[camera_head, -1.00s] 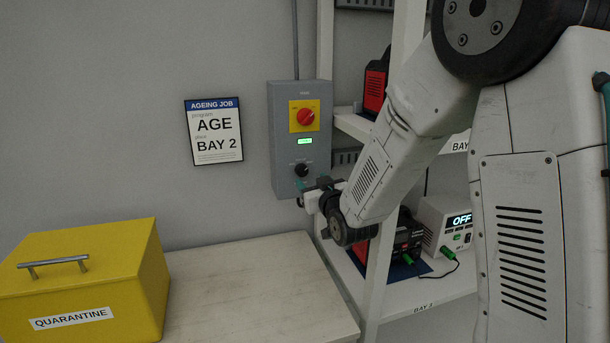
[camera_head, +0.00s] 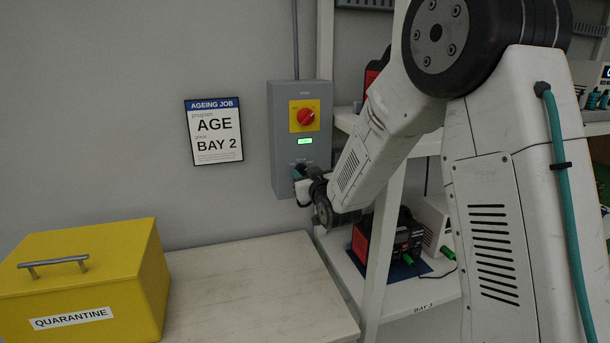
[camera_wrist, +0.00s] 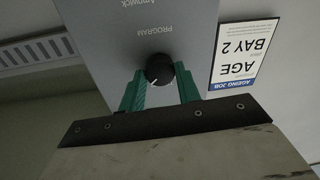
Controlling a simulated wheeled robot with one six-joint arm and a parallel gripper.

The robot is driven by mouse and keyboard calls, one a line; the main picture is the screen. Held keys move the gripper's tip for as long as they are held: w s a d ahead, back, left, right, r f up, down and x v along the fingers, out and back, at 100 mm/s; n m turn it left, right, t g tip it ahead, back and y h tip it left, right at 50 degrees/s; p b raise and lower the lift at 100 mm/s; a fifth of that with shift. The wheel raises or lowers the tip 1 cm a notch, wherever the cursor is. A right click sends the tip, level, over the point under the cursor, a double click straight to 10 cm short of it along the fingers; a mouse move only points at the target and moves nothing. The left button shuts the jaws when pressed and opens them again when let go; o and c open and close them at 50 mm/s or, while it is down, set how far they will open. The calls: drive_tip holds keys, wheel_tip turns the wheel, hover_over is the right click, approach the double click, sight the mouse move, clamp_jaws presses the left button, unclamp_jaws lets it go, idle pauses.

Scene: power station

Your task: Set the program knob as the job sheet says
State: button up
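The job sheet (camera_head: 213,131) on the wall reads "AGEING JOB", program AGE, place BAY 2. It also shows upside down in the wrist view (camera_wrist: 240,52). The grey control box (camera_head: 284,130) hangs to its right. The black program knob (camera_wrist: 158,69) is on the box beside the word PROGRAM; its pale pointer mark points down-left in the wrist view. My gripper (camera_head: 302,175) is at the lower part of the box and hides the knob in the head view. In the wrist view its green fingers (camera_wrist: 160,82) stand apart, one on each side of the knob; firm contact is not visible.
A red rotary switch (camera_head: 306,117) on a yellow plate and a lit green display (camera_head: 305,141) sit above the knob. A yellow QUARANTINE box (camera_head: 85,285) stands on the bench (camera_head: 245,290). A white shelf rack (camera_head: 378,260) with devices stands close to my arm.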

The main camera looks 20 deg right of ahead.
drive_tip(key=shift+n, duration=0.4)
drive_tip(key=n, duration=0.3)
drive_tip(key=shift+n, duration=0.4)
drive_tip(key=n, duration=0.5)
drive_tip(key=shift+a+g+h, duration=0.15)
drive_tip(key=shift+g+h, duration=0.15)
drive_tip(key=n, duration=0.5)
drive_tip(key=shift+n+h, duration=0.5)
drive_tip(key=shift+n, duration=1.7)
drive_tip(key=o, duration=1)
drive_tip(key=shift+a, duration=0.1)
